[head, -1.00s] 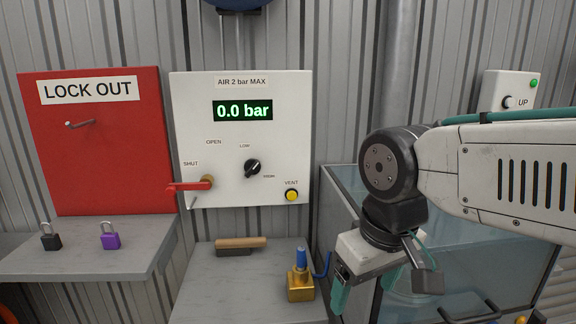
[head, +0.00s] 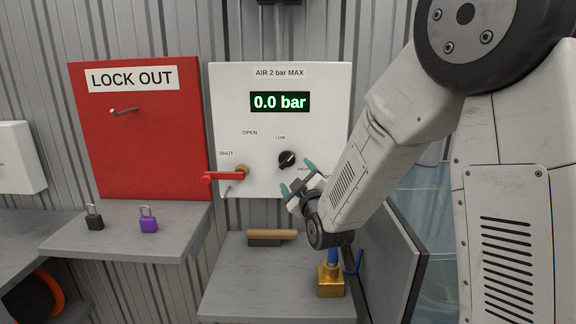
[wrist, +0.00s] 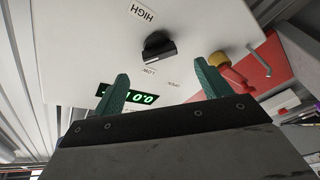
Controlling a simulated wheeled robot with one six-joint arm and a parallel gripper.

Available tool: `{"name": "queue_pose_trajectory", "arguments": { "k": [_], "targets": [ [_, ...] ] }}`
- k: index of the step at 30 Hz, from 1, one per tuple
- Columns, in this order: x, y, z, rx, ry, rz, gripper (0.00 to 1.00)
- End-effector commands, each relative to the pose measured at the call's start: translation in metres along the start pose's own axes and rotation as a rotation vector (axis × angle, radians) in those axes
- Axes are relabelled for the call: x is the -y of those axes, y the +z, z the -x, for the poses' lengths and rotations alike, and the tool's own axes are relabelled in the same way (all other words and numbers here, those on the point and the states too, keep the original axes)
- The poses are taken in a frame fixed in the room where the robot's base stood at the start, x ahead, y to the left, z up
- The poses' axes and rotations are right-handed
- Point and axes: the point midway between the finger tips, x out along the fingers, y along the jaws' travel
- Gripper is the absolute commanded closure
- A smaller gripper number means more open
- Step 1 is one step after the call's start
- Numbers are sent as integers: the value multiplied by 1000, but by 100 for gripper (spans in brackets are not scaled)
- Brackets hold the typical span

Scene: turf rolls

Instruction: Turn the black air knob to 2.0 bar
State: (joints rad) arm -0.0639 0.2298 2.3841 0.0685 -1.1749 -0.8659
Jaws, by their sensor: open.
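The black air knob (head: 287,159) sits on the white air panel (head: 232,100), between LOW and HIGH labels. The display (head: 280,102) reads 0.0 bar. In the wrist view the knob (wrist: 158,47) is ahead of and between the fingers, apart from them. My gripper (head: 297,177) is open and empty, just below the knob in the head view; it also shows in the wrist view (wrist: 163,84). The red valve lever (head: 222,177) lies level, pointing left by SHUT. The yellow VENT button seen earlier is hidden behind my arm.
A red LOCK OUT board (head: 135,140) hangs left. Black (head: 95,220) and purple (head: 148,222) padlocks stand on a grey shelf (head: 70,243). A wooden-handled brush (head: 272,237) and brass fitting (head: 330,282) are on the lower shelf (head: 250,290). A glass-sided tank stands right.

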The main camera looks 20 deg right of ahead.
Motion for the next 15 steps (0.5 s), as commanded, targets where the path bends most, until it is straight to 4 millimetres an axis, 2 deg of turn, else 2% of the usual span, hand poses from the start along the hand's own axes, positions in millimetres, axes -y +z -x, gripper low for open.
{"name": "queue_pose_trajectory", "arguments": {
  "k": [1, 8, 15],
  "targets": [
    [6, 4, -1, -19, 24, 25, 24],
    [8, 4, -8, -71, 95, 83, 24],
    [4, 2, -44, -72, 96, 83, 24]
  ]
}}
